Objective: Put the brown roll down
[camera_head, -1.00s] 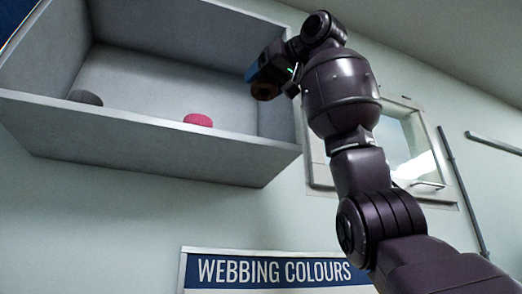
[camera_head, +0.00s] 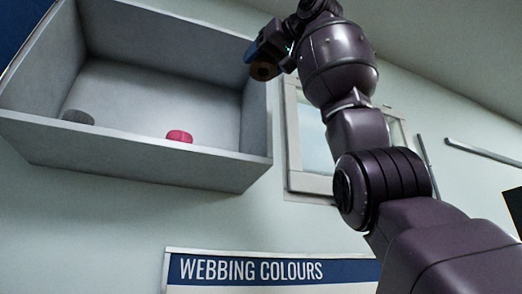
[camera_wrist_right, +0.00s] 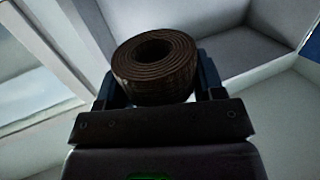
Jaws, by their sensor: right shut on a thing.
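The brown roll (camera_wrist_right: 155,70) is a coiled strap with a hole in its middle. It sits between the two fingers of my right gripper (camera_wrist_right: 158,85) in the right wrist view. In the head view the right gripper (camera_head: 257,58) holds the brown roll (camera_head: 263,71) in the air, by the upper right edge of the grey open box on the wall. Whether it is in front of or beside the box's right wall is hard to tell. My left gripper is not in view.
The grey box (camera_head: 130,153) holds a dark grey roll (camera_head: 78,117) at left and a pink-red roll (camera_head: 179,136) nearer the right. The floor between and right of them looks free. A framed window (camera_head: 310,140) is right of the box, and a "WEBBING COLOURS" sign (camera_head: 250,270) hangs below.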

